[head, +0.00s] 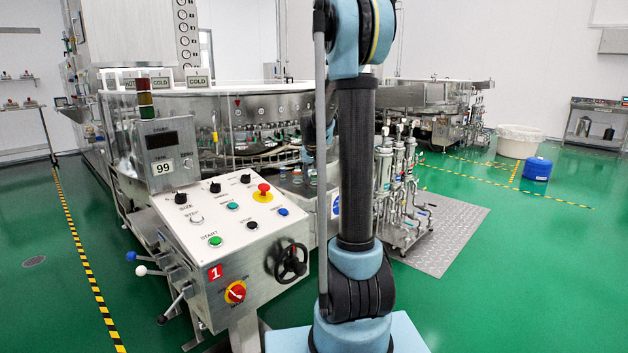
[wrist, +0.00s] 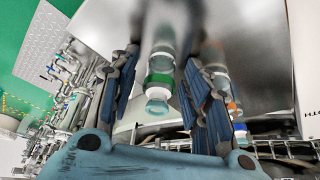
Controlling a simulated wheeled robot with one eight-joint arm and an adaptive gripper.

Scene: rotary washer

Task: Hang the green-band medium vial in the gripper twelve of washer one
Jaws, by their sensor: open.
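In the wrist view, a clear vial with a green band (wrist: 160,80) stands between the two blue fingers of my gripper (wrist: 165,62). The fingers are open, with a gap visible on each side of the vial. In the head view, washer one (head: 222,105) is the large round steel machine behind the control panel marked 1 (head: 215,272). Small vials (head: 297,176) stand at its front edge, partly behind my arm. Gripper twelve cannot be told apart from the washer's other grippers.
Vials with blue (wrist: 217,71) and orange (wrist: 232,109) marks stand close beside my right finger. Washer rails (wrist: 275,148) run along the lower right of the wrist view. A filter and pipe stand (head: 400,185) is right of washer one. Open green floor (head: 520,270) lies farther right.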

